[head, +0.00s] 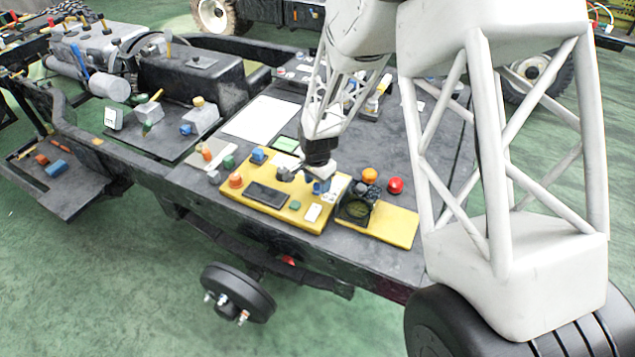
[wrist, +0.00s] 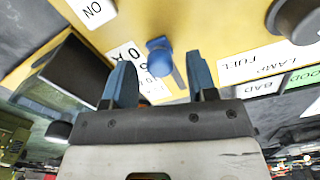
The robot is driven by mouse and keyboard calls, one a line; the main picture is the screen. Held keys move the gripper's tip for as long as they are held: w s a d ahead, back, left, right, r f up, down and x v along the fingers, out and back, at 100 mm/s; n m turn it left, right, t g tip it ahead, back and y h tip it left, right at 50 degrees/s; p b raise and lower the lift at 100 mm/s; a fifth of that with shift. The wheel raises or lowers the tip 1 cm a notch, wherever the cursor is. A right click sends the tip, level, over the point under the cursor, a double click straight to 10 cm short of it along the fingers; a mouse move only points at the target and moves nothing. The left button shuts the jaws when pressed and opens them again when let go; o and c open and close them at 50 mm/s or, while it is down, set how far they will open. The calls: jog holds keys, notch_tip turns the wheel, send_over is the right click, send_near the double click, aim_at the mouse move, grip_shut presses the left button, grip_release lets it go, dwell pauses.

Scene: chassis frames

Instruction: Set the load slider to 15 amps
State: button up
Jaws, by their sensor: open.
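My gripper (wrist: 161,68) shows in the wrist view with its two blue fingers apart. A blue knob (wrist: 159,56) stands on the yellow panel (wrist: 210,20), between and just beyond the fingertips. A narrow dark slot (wrist: 180,79) runs beside the knob, partly hidden by the gripper. A white label (wrist: 127,54) with partly covered print lies to the left of the knob; I cannot read a scale value. In the head view my gripper (head: 320,180) is low over the right part of the yellow panel (head: 237,190). Nothing is held, and contact with the knob cannot be told.
In the wrist view a dark round knob (wrist: 297,18) stands at the upper right and a dark box (wrist: 72,72) at the left. In the head view a black gauge block (head: 356,208), an orange button (head: 369,175) and a red button (head: 395,186) stand right of my gripper.

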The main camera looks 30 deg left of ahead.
jog(key=shift+f, duration=0.15)
jog(key=shift+c, duration=0.4)
grip_shut()
jog(key=shift+w, duration=4)
jog(key=shift+o, duration=0.4)
grip_release()
jog(key=shift+r, duration=0.2)
notch_tip(320, 180, up, 8)
jog(key=shift+f, duration=0.25)
